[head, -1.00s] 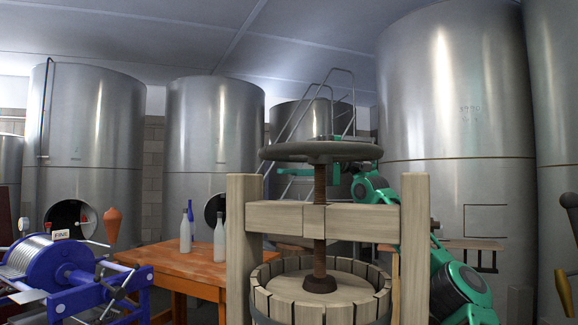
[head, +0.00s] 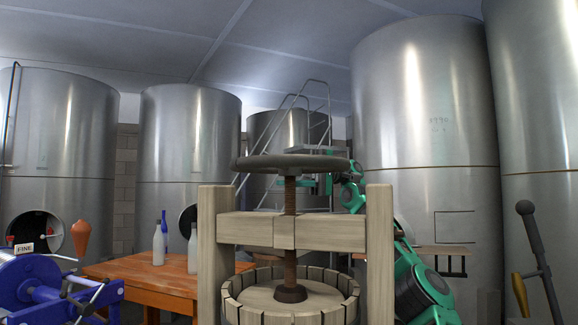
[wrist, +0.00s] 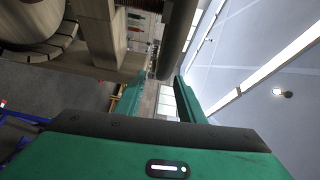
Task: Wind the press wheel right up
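The press wheel (head: 262,164) is a dark grey ring lying level on a rusty threaded screw (head: 291,200), clear above the wooden crossbeam (head: 243,229). The screw's dark foot stands on a round wooden plate (head: 262,300) at the top of the slatted basket (head: 345,305). My green gripper (head: 316,183) is just below and behind the wheel's rim, right of the screw. In the wrist view my gripper (wrist: 161,76) has its two fingers apart, with the wheel's rim (wrist: 179,38) lined up in the gap. I cannot tell whether the rim lies between the fingers or beyond them.
The press's wooden posts (head: 379,240) stand either side. An orange table (head: 150,272) with several bottles is at left, beside a blue machine (head: 45,288). Steel tanks (head: 425,100) and a ladder (head: 318,110) stand behind. A dark lever (head: 538,250) is at right.

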